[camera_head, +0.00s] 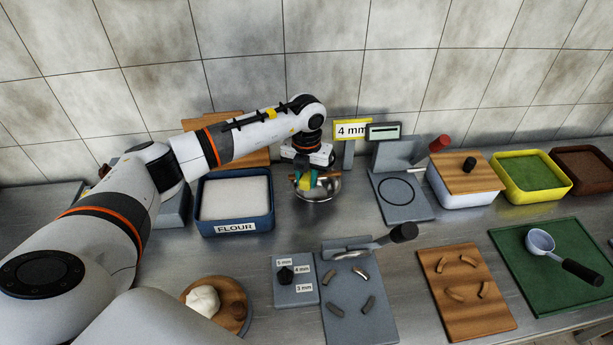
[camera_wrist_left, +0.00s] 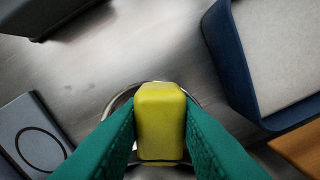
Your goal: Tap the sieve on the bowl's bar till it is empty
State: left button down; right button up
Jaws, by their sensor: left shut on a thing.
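My left gripper (camera_head: 306,181) has green fingers and is shut on a yellow handle, over the metal bowl (camera_head: 328,190) behind the middle of the counter. In the left wrist view the yellow handle (camera_wrist_left: 160,118) stands between the two green fingers (camera_wrist_left: 158,135). It looks like the sieve's handle. A round metal rim (camera_wrist_left: 118,101) shows behind it; I cannot tell whether it is the sieve's or the bowl's. The sieve's mesh and whatever is in it are hidden. A thin brownish piece, perhaps the bar, shows at the bowl, partly covered by the gripper. My right gripper is not in view.
A blue flour tub (camera_head: 236,228) stands close left of the bowl. A "4 mm" sign (camera_head: 351,130) and a small display (camera_head: 383,131) stand behind it. A grey plate with a circle (camera_head: 399,208) and a lidded white box (camera_head: 467,195) are at right. Boards with curved pieces lie in front.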

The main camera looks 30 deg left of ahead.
pick_arm(q)
notch_tip(320, 180, down, 4)
jog(key=b, duration=0.3)
jog(key=shift+r, duration=0.2)
jog(key=shift+r+p, duration=0.7)
jog(key=shift+r, duration=0.15)
jog(key=shift+w+r+p, duration=0.1)
jog(key=shift+r+p, duration=0.5)
jog(key=shift+r, duration=0.4)
